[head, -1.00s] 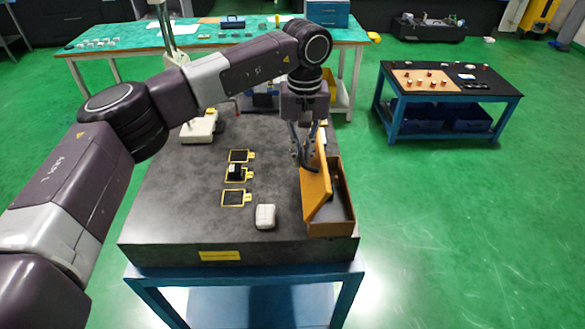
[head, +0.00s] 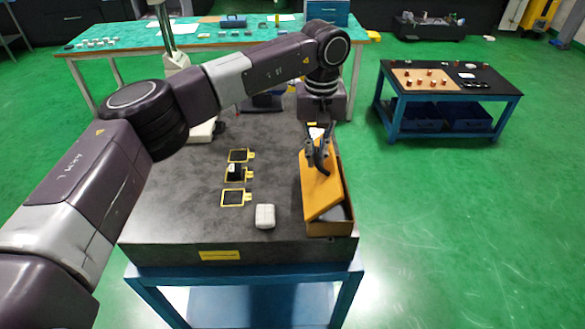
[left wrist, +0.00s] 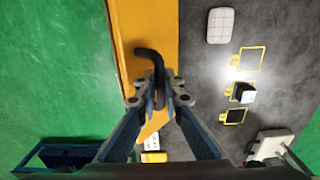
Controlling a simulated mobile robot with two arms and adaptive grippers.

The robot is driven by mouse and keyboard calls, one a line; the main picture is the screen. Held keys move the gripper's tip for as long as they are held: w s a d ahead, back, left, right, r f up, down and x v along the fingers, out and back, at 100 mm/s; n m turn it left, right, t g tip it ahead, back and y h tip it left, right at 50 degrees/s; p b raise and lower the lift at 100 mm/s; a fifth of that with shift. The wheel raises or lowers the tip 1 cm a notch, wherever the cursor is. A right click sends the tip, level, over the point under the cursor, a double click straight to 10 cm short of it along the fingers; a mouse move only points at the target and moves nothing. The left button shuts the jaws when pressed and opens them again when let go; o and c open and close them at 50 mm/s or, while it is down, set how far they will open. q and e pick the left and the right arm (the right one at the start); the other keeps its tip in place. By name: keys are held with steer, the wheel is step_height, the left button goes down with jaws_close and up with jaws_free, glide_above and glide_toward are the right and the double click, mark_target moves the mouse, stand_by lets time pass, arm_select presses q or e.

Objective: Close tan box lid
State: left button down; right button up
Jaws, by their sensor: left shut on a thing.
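The tan box (head: 345,222) stands at the right side of the dark stone-topped table. Its tan lid (head: 317,192) is tilted over the opening and covers most of it; a gap shows at the front right. The lid also fills the upper middle of the left wrist view (left wrist: 167,35). My left gripper (head: 319,160) is at the lid's upper part, shut on the lid's black curved handle (left wrist: 152,58). The handle passes between the fingertips in the left wrist view. My right gripper is not in view.
A white rounded block (head: 265,216) lies left of the box. Several yellow-framed plates (head: 236,198) lie further left, one with a small block on it. A blue-framed bench (head: 450,95) stands at the back right. The stone top's left front is clear.

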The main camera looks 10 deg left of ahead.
mark_target(332, 159)
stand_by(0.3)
arm_select(q)
steer(key=shift+w+d+f, duration=0.15)
steer(key=shift+d, duration=0.35)
steer(key=shift+w+d+f, duration=0.15)
steer(key=shift+d, duration=0.3)
steer(key=shift+w+d+f, duration=0.25)
steer(key=shift+d+f, duration=0.3)
steer(key=shift+d, duration=0.25)
steer(key=shift+d+f+b, duration=0.1)
steer(key=shift+b, duration=0.2)
steer(key=shift+w+d+f, duration=0.2)
steer(key=shift+d+f, duration=0.35)
steer(key=shift+d, duration=0.1)
steer(key=shift+f+b, duration=0.15)
steer(key=shift+b, duration=0.2)
